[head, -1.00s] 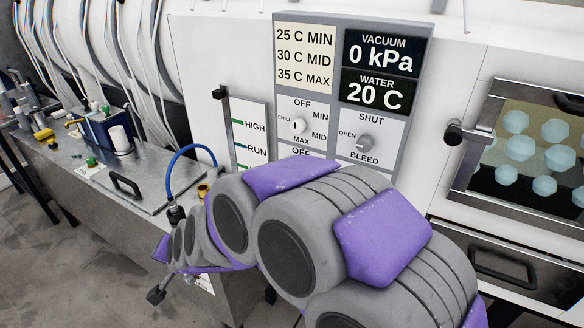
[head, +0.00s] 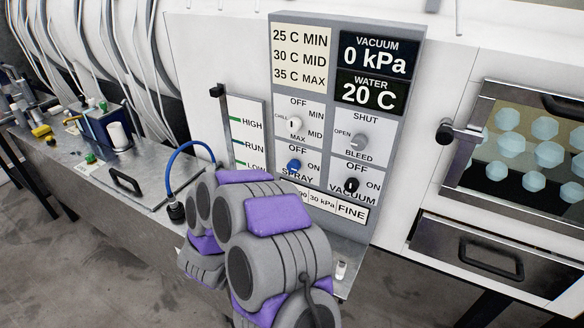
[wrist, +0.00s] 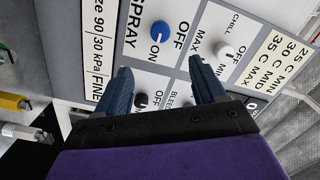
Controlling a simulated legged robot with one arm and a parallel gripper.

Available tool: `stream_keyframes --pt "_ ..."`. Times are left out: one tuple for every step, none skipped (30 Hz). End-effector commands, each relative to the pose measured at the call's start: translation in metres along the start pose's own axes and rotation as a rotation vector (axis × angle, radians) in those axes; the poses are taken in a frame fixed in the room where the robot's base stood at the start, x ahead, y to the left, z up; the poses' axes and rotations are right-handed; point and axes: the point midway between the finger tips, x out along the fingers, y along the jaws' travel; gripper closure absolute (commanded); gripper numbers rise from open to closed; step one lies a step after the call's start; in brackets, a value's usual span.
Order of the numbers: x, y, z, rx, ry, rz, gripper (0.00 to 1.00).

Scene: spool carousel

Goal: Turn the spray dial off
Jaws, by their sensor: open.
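The spray dial is a round blue knob (head: 294,165) on the grey control panel (head: 399,135), with OFF above it, ON to its right and SPRAY below. In the wrist view the blue knob (wrist: 161,33) shows beyond and between my fingertips, and the labels appear rotated. In the head view my grey and purple arm stands below and left of the panel, and the gripper is hidden.
Close around the spray dial are the white chill dial (head: 295,124), the grey bleed dial (head: 359,140) and the black vacuum dial (head: 351,185). A blue hose (head: 180,153) arches left of my arm. A windowed door (head: 530,150) is at the right.

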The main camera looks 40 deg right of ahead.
Motion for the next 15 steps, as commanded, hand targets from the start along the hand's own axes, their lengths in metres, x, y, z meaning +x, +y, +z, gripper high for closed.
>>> stream_keyframes --pt "0.003 0.001 -0.001 -0.001 0.007 -0.002 0.31" --pt "0.006 0.001 -0.001 0.000 0.008 -0.003 0.31" --pt "0.010 0.001 -0.002 0.000 0.010 -0.004 0.31" --pt "0.014 0.000 -0.002 0.000 0.010 -0.005 0.31" --pt "0.018 0.000 -0.002 0.000 0.010 -0.006 0.31" --pt "0.025 0.001 -0.001 -0.001 0.009 -0.004 0.31" --pt "0.030 0.002 -0.001 -0.001 0.008 -0.002 0.31" --pt "0.035 0.001 -0.001 -0.002 0.007 -0.004 0.31" --pt "0.043 0.002 -0.002 -0.002 0.009 -0.004 0.31" --pt "0.049 0.002 -0.002 -0.002 0.008 -0.004 0.31" --pt "0.054 0.002 -0.001 -0.003 0.007 -0.003 0.31" --pt "0.061 0.002 -0.001 -0.002 0.005 -0.003 0.31" --pt "0.068 0.001 -0.002 0.000 0.008 -0.003 0.31" --pt "0.073 0.001 -0.002 0.000 0.009 -0.005 0.31" --pt "0.081 0.001 -0.002 0.000 0.009 -0.005 0.31"
